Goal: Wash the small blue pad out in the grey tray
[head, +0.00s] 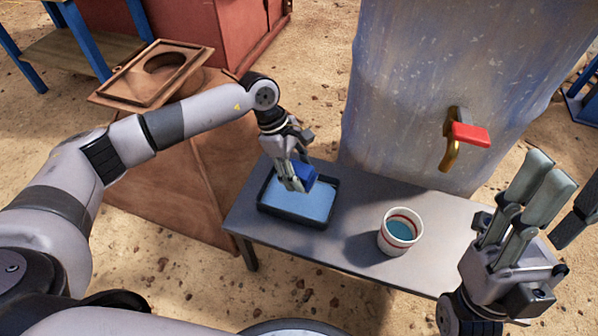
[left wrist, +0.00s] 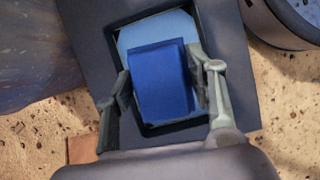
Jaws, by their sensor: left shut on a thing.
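The small blue pad (head: 304,174) is held in my left gripper (head: 296,184), over the tray at the left end of the grey bench. In the left wrist view the blue pad (left wrist: 160,80) sits between the two fingers of my left gripper (left wrist: 160,92). The grey tray (head: 267,208) has a dark rim and light blue water in it; its rim also shows in the left wrist view (left wrist: 115,47). I cannot tell whether the pad touches the water. My right gripper (head: 535,205) is at the right, fingers spread and empty, pointing up.
A white cup with red bands (head: 401,243) holding blue liquid stands on the bench (head: 350,222) right of the tray. A brass tap with a red handle (head: 470,135) sticks out of the large blue-grey tank (head: 410,80) behind. A rusty brown metal piece (head: 165,205) is at the left.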

